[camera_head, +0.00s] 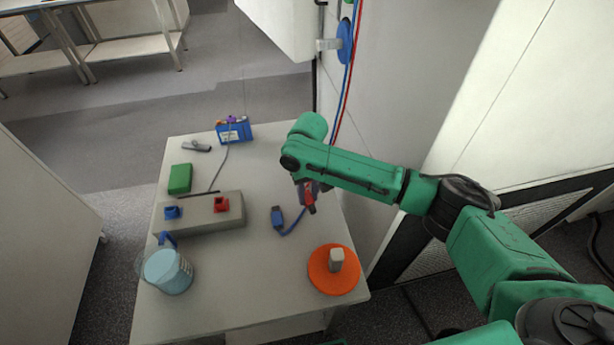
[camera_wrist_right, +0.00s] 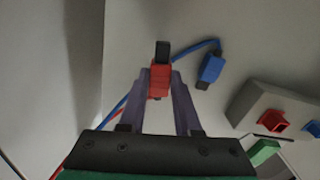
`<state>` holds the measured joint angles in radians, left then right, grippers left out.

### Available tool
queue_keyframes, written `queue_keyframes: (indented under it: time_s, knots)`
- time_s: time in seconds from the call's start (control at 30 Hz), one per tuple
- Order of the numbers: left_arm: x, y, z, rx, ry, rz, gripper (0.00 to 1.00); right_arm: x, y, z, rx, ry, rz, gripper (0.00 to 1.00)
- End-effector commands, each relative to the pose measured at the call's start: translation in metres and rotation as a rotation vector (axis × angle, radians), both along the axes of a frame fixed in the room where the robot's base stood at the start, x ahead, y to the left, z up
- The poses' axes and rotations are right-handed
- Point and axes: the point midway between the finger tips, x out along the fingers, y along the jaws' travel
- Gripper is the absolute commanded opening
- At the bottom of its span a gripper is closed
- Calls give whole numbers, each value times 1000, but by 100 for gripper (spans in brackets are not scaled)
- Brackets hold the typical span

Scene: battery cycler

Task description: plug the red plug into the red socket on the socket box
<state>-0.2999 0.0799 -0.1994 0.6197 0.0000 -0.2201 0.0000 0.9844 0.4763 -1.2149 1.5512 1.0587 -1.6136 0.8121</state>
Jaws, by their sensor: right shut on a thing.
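My right gripper (camera_head: 308,190) is shut on the red plug (camera_head: 310,204), above the right side of the table. In the right wrist view the red plug (camera_wrist_right: 160,80) sits between the purple fingers (camera_wrist_right: 160,92), its dark tip pointing away from the gripper. The grey socket box (camera_head: 190,225) stands to the left on the table. It carries a red socket (camera_head: 221,204) and a blue socket (camera_head: 172,212). The red socket also shows at the right of the wrist view (camera_wrist_right: 273,121). The plug is apart from the box. My left gripper is out of view.
A blue plug (camera_head: 278,216) with its cable lies between the box and my gripper. An orange disc with a grey knob (camera_head: 320,280) lies at the front right. A pale blue mug (camera_head: 167,272), a green block (camera_head: 180,179) and a blue box (camera_head: 235,132) stand around the socket box.

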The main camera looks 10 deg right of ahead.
Motion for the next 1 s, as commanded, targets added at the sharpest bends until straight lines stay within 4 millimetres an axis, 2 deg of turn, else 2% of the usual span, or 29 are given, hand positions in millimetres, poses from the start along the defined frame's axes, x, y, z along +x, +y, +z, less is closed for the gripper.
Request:
queue_keyframes:
  time_s: [0.1, 0.2, 0.8, 1.0]
  knots:
    - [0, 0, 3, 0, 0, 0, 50, -2, 0, -6, -2, -1, -134, 0]
    - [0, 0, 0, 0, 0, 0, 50, -2, 0, -10, -2, -2, -165, 0]
    - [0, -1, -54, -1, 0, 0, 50, -2, -1, -52, -3, -2, -160, 0]
    - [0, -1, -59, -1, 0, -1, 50, -2, -1, -55, -3, -2, -159, 0]
